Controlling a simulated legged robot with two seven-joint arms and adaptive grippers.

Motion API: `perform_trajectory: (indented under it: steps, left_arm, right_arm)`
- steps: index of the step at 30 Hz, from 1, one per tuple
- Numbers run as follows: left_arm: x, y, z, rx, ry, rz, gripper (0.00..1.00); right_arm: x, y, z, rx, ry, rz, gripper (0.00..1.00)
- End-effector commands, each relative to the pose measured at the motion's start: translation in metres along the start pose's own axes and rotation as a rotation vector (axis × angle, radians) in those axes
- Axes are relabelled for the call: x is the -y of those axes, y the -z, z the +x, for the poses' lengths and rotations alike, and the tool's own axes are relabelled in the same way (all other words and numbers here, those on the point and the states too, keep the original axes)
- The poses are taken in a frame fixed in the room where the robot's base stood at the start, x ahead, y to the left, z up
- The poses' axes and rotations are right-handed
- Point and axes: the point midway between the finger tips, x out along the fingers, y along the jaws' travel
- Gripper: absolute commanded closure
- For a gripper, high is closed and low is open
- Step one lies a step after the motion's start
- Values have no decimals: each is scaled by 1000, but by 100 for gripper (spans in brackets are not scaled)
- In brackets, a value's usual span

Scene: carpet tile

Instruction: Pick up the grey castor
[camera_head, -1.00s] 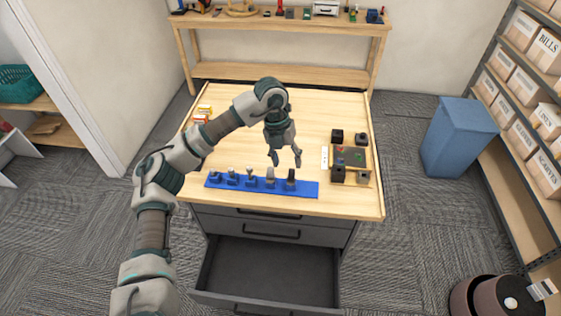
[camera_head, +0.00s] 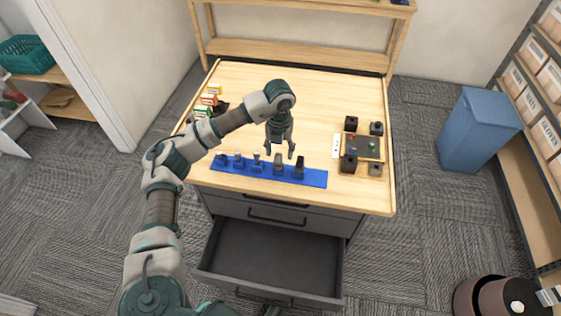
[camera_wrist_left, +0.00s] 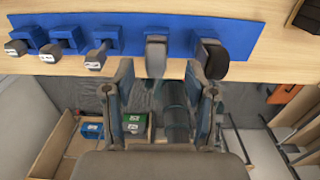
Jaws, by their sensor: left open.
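A row of castors stands on a blue strip (camera_head: 316,179) near the table's front edge. The grey castor (camera_head: 278,165) is second from the right, with a black-wheeled castor (camera_head: 299,167) to its right. In the left wrist view, the grey castor (camera_wrist_left: 156,55) shows just beyond the fingers and between them, and the black-wheeled one (camera_wrist_left: 214,60) is to the right. My left gripper (camera_head: 280,153) is open and empty, pointing down above and just behind the grey castor in the head view. Contact cannot be made out.
An open, empty drawer (camera_head: 270,258) juts out below the table front. A tray with black blocks (camera_head: 362,148) stands at the right of the tabletop, and small boxes (camera_head: 208,100) at the left. The back middle is clear. A blue bin (camera_head: 478,130) stands right of the table.

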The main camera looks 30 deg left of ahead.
Motion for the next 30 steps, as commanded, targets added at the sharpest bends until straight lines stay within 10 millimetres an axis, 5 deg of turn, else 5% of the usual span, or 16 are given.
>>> perform_trajectory:
  steps: [10, 17, 24, 30]
  left_arm:
    - [2, 3, 48, -5, -2, 0, 44]
    - [4, 3, 51, -1, -3, 1, 44]
    - [2, 2, 51, -2, -1, 1, 99]
    - [2, 2, 51, -3, 0, 1, 100]
  right_arm:
    - [1, -6, 3, 3, 1, -2, 60]
    - [1, -7, 3, 7, 2, -2, 60]
    - [0, -4, 3, 1, 1, -2, 60]
    - [0, -2, 2, -2, 0, -1, 60]
